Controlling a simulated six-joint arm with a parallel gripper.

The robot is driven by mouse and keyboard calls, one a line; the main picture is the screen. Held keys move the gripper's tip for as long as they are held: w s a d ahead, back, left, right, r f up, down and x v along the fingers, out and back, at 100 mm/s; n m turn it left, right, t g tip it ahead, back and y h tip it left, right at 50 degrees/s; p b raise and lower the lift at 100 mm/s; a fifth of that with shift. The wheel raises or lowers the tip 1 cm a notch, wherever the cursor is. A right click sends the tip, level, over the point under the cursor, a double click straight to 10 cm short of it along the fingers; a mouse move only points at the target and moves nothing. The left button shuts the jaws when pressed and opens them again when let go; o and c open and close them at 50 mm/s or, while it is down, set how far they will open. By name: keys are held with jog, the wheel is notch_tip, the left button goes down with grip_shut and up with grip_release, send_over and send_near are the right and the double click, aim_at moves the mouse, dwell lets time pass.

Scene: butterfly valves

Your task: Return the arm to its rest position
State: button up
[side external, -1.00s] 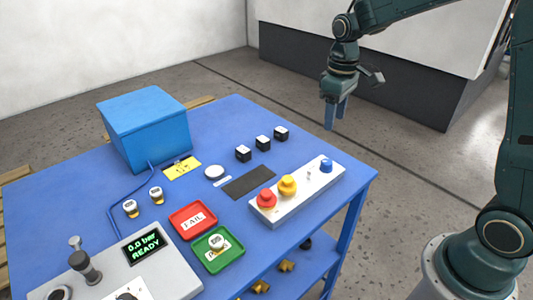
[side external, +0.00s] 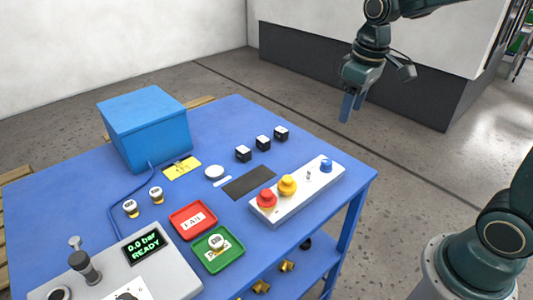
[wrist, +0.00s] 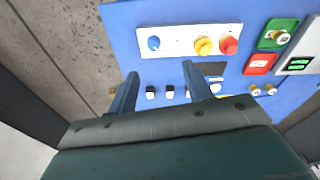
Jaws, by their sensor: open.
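My gripper (side external: 351,108) is raised in the air beyond the right back edge of the blue table (side external: 230,122). Its two blue fingers point down, apart, with nothing between them. In the wrist view my gripper (wrist: 158,82) shows the two fingers spread, with the table below and ahead. The green tray (side external: 228,257) holds one small white and yellow valve (side external: 217,241). The red tray (side external: 182,228) beside it looks empty but for its label.
A white panel with red, yellow and blue knobs (side external: 301,193) lies near the table's right edge. Several black blocks (side external: 262,142), a blue box (side external: 143,110), two more valves (side external: 130,208) and a grey console with a display (side external: 142,246) stand on the table. Air around my gripper is clear.

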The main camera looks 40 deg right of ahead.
jog(key=s+a+r+m+t, duration=0.1)
jog(key=s+a+t, duration=0.1)
jog(key=s, duration=0.6)
jog(key=s+a+r+t, duration=0.2)
jog(key=s, duration=0.6)
jog(key=shift+s+r+m, duration=0.25)
jog(key=shift+s+m, duration=0.1)
jog(key=shift+m, duration=0.05)
dwell(0.3)
